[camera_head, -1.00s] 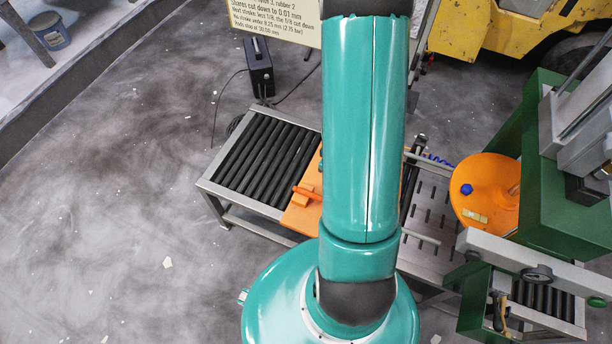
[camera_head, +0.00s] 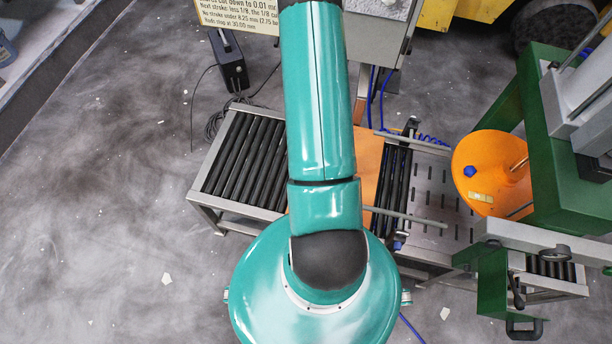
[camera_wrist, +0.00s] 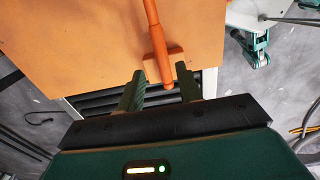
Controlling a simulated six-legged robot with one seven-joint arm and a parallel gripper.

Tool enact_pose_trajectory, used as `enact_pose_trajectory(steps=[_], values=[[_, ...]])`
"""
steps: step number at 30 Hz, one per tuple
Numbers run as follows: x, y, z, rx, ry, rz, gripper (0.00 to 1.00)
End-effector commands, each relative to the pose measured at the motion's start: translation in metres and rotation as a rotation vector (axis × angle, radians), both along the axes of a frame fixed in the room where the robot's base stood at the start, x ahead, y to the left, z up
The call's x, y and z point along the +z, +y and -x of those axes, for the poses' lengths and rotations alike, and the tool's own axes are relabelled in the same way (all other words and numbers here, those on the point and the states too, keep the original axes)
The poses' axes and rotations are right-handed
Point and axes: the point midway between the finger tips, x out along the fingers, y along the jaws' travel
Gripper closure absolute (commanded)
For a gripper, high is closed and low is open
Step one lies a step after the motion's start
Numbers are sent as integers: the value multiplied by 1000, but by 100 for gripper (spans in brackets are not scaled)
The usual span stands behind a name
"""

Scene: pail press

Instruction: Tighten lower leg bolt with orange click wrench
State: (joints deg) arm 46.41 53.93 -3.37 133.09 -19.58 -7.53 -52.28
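The orange wrench (camera_wrist: 155,45) lies on a flat orange board (camera_wrist: 85,40) in the wrist view, its crosspiece and rounded end toward me. My gripper (camera_wrist: 160,88) is open, with its two green ribbed fingers apart on either side of the wrench's near end. I see no finger touching the wrench, and I cannot tell the height between them. In the head view the board (camera_head: 368,160) shows beside my teal arm, which hides the wrench and my gripper. I cannot make out the lower leg bolt in either view.
A roller conveyor (camera_head: 243,155) stands at left, with a slotted metal table (camera_head: 430,195) right of the board. A green press frame (camera_head: 550,150) and tilted orange disc (camera_head: 490,170) stand at right. A black box (camera_head: 228,60) with cables stands behind. The left floor is open.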

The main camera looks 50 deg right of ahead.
Motion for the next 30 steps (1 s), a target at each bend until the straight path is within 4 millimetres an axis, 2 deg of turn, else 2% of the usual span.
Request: enact_pose_trajectory(steps=[8,18,26,30], values=[[-14,0,10,-3,3,-5,65],[-57,-1,12,-2,4,-5,65],[-83,-2,9,0,4,-4,65],[-81,-3,7,0,2,-1,90]])
